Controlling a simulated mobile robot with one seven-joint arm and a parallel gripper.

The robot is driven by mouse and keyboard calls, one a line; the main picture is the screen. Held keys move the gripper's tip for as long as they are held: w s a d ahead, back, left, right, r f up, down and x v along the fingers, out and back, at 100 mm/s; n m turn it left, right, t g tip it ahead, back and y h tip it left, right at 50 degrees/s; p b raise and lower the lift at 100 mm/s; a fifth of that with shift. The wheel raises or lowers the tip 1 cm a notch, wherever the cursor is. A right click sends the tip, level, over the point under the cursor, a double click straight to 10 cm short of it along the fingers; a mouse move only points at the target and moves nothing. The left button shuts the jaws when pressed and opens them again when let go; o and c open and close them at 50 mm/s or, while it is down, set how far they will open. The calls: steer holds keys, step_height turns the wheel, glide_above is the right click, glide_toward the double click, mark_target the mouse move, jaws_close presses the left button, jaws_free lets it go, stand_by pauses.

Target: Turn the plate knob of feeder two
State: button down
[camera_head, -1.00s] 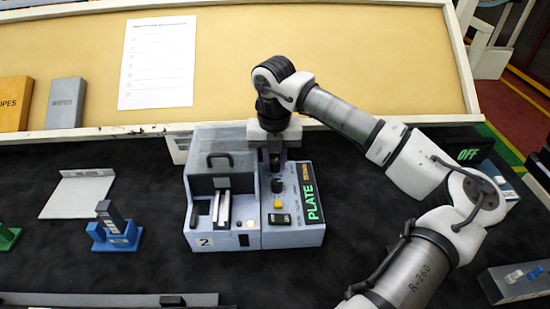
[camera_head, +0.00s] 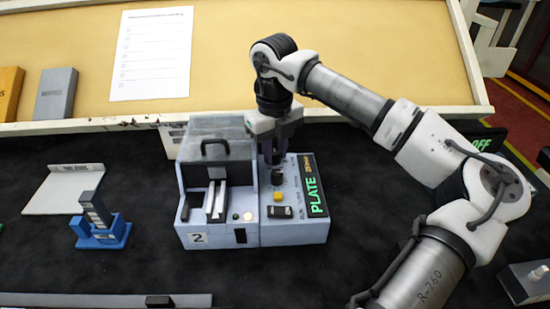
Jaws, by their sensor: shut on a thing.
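Feeder two (camera_head: 235,241) is a grey-blue box marked "2" with a clear, handled cover at its back left. Its right-hand panel carries a green lit "PLATE" display (camera_head: 316,195), a black knob (camera_head: 278,177), a yellow button (camera_head: 279,197) and a black switch (camera_head: 280,212). My gripper (camera_head: 275,160) points down over the back of this panel, behind the black knob. Its dark fingers are shut on the plate knob, which they mostly hide. The knob's angle cannot be made out.
A blue stand with a grey block (camera_head: 97,215) and a white plate (camera_head: 62,190) lie to the left. A grey box (camera_head: 525,283) is at the right. Dark mat is clear in front of the feeder.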

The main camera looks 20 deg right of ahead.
mark_target(274, 153)
steer(key=n+b, duration=0.2)
steer(key=n, duration=0.3)
steer(key=shift+n, duration=0.3)
steer(key=shift+w, duration=0.1)
stand_by(0.3)
steer(key=c, duration=1.5)
jaws_free()
steer(key=shift+r, duration=0.1)
step_height(274, 153, up, 14)
steer(key=b, duration=0.1)
